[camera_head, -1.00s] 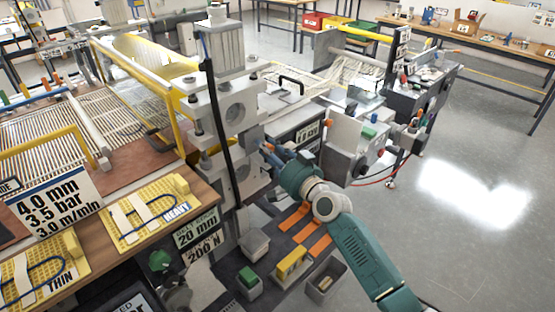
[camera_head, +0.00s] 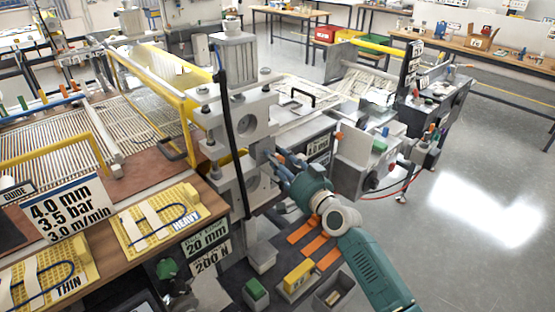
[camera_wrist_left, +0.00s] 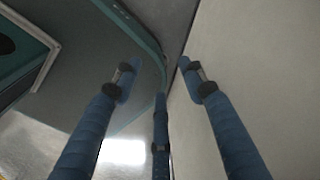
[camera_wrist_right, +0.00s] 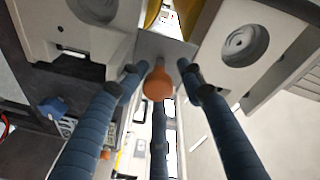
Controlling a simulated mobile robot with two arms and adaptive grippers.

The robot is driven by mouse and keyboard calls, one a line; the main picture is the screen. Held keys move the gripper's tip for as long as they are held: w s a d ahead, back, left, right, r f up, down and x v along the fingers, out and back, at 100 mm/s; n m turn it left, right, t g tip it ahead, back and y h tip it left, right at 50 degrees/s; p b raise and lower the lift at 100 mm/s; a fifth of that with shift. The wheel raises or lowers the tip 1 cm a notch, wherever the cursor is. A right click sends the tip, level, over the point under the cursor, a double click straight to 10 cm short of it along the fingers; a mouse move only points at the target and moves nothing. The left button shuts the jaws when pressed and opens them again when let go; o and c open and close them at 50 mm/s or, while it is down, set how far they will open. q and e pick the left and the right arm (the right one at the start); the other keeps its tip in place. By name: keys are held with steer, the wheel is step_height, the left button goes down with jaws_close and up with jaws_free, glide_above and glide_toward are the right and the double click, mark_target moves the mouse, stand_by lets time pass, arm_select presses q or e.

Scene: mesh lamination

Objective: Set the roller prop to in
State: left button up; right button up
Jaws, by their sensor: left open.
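In the right wrist view, an orange rounded knob (camera_wrist_right: 157,84) stands out in front of a grey plate (camera_wrist_right: 152,45) between two pale machine blocks. It appears to be the roller prop's handle. My right gripper (camera_wrist_right: 158,74) is open, with its blue fingers spread around the knob and no clear contact seen. In the head view my right gripper (camera_head: 275,161) is at the side of the grey roller stand (camera_head: 243,125), and its fingertips hide the knob. My left gripper (camera_wrist_left: 156,66) is open and empty beside a pale flat surface. It does not show in the head view.
A yellow guard frame (camera_head: 150,78) and a wooden bench with yellow sample boards (camera_head: 160,222) lie left of the stand. Below are small bins (camera_head: 335,293), a yellow block (camera_head: 298,277) and orange strips (camera_head: 303,232). The floor at right is open.

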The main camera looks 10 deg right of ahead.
steer(key=v, duration=0.7)
steer(key=shift+s+d, duration=0.15)
steer(key=shift+s, duration=0.1)
